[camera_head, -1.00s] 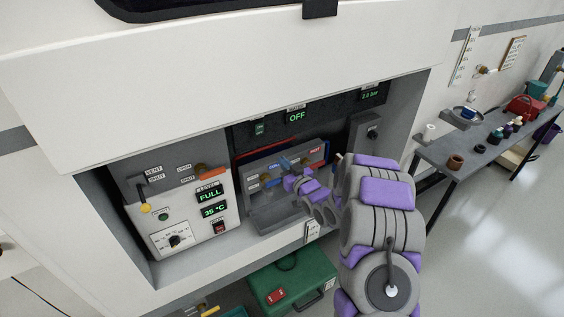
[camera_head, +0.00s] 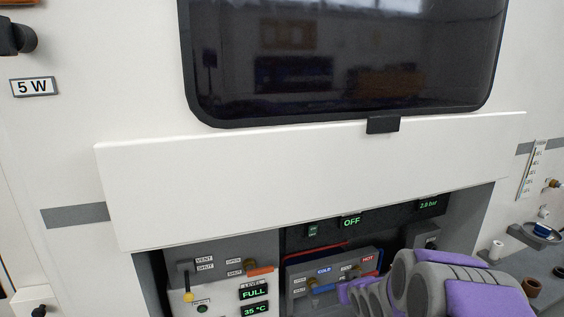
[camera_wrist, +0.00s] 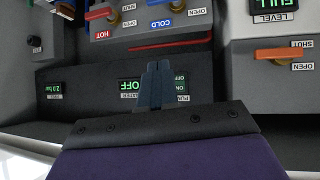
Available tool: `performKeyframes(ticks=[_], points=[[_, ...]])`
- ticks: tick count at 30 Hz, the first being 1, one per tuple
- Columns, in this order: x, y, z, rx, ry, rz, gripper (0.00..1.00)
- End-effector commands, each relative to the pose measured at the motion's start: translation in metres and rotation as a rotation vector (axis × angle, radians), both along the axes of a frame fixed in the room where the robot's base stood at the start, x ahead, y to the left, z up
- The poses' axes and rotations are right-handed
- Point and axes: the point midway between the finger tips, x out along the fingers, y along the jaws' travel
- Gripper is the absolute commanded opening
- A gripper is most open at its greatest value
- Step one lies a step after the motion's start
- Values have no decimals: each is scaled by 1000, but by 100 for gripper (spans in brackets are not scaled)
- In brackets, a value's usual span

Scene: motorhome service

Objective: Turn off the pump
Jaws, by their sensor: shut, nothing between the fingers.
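In the wrist view, which shows the panel upside down, my gripper (camera_wrist: 156,68) is shut and empty. Its blue-grey fingers point at the dark upper panel and partly cover a small green-lit pump display (camera_wrist: 181,87), which seems to read ON; its label is partly hidden. I cannot tell whether the fingertips touch the panel. In the head view the same small green display (camera_head: 312,230) is on the dark panel, too small to read. My gripper is hard to make out there, low in the picture beside the valve block.
An OFF display (camera_head: 351,221) and a 2.0 bar display (camera_head: 429,204) are right of the pump display. A valve block (camera_head: 330,272) with COLD and HOT labels is below. The raised white flap (camera_head: 310,180) overhangs the bay. A control box (camera_head: 225,285) stands left.

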Motion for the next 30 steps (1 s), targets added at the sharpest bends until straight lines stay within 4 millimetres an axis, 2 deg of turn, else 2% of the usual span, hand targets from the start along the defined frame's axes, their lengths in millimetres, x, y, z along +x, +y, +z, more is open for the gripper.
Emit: performKeyframes(ticks=[1, 5, 11, 24, 27, 30], points=[[-17, 0, 8, -13, 47, -16, 0], [-68, -3, 17, -39, 195, -64, 0], [-159, 0, 31, -54, 421, -130, 0], [-386, 30, 57, -13, 921, -202, 0], [-424, 37, 61, -1, 1001, -201, 0], [-447, 42, 64, 9, 1054, -198, 0]])
